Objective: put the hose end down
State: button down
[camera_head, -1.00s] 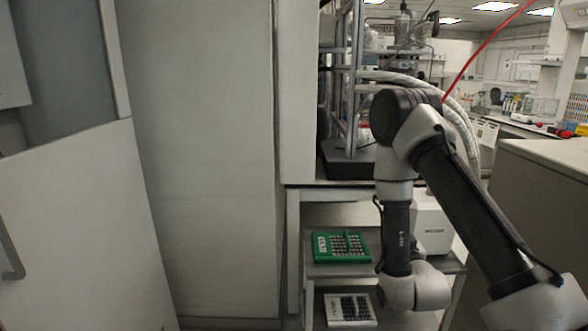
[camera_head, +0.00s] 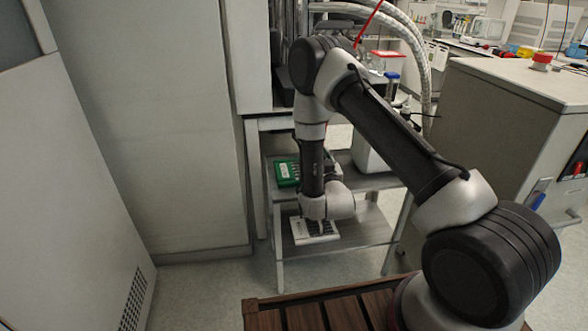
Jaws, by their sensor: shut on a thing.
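A thin red hose (camera_head: 369,22) runs down from the top edge and passes out of sight behind my arm's elbow. Its end is hidden. Thick silver braided hoses (camera_head: 412,42) arc from the reactor frame to the right and hang down behind my arm. I cannot tell which hose the task means. My forearm hangs down in front of the low shelf unit, with my wrist over its lower part. My gripper's fingers do not show, and I see no hose end at the wrist.
A grey shelf unit (camera_head: 345,236) holds a green rack (camera_head: 286,172) and, lower, a white rack (camera_head: 300,232). A tall pale cabinet (camera_head: 150,120) stands left. The floor (camera_head: 215,285) is clear in front.

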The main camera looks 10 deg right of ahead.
jog(key=shift+m+g+h, duration=0.3)
jog(key=shift+m+h, duration=0.1)
jog(key=shift+h, duration=0.2)
jog(key=w+f, duration=0.1)
jog(key=f, duration=0.1)
jog(key=w+f, duration=0.1)
jog(key=f, duration=0.1)
jog(key=w+f, duration=0.1)
jog(key=f, duration=0.2)
jog(key=shift+w+a+f, duration=0.1)
jog(key=shift+w+a, duration=0.05)
jog(key=shift+a, duration=0.2)
jog(key=shift+f, duration=2.2)
jog(key=c, duration=1.2)
grip_release()
jog(key=shift+f, duration=0.1)
